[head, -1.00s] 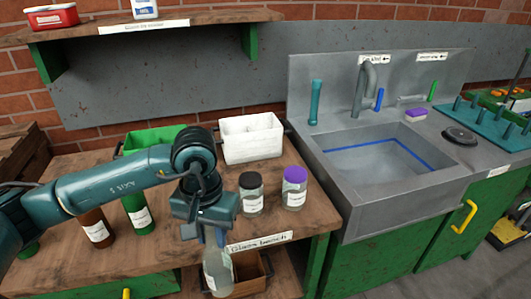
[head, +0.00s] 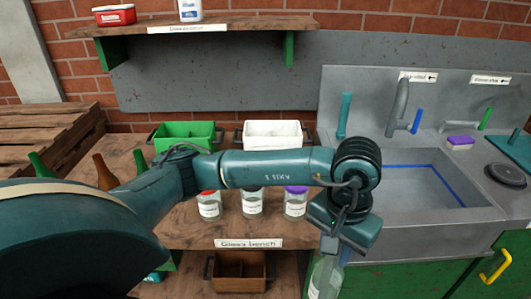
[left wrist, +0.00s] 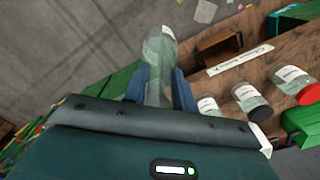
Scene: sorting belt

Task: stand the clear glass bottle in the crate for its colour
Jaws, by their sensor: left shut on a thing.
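My left gripper (head: 336,246) is shut on the clear glass bottle (head: 325,280), which hangs below it, slightly tilted, in front of the green sink cabinet and right of the bench. In the left wrist view the bottle (left wrist: 160,52) sits between the two blue fingers. On the back of the bench stand a green crate (head: 165,144) and a white crate (head: 272,146). A brown crate (head: 240,288) is low under the bench's front edge. My left forearm crosses in front of the crates' lower parts. My right gripper is not in view.
Jars with red (head: 209,208), black (head: 252,205) and purple lids (head: 295,205) stand in front of the crates. A brown bottle (head: 104,173) and green bottles (head: 40,166) stand at the left. The sink (head: 430,190) is to the right; a shelf (head: 200,26) hangs above.

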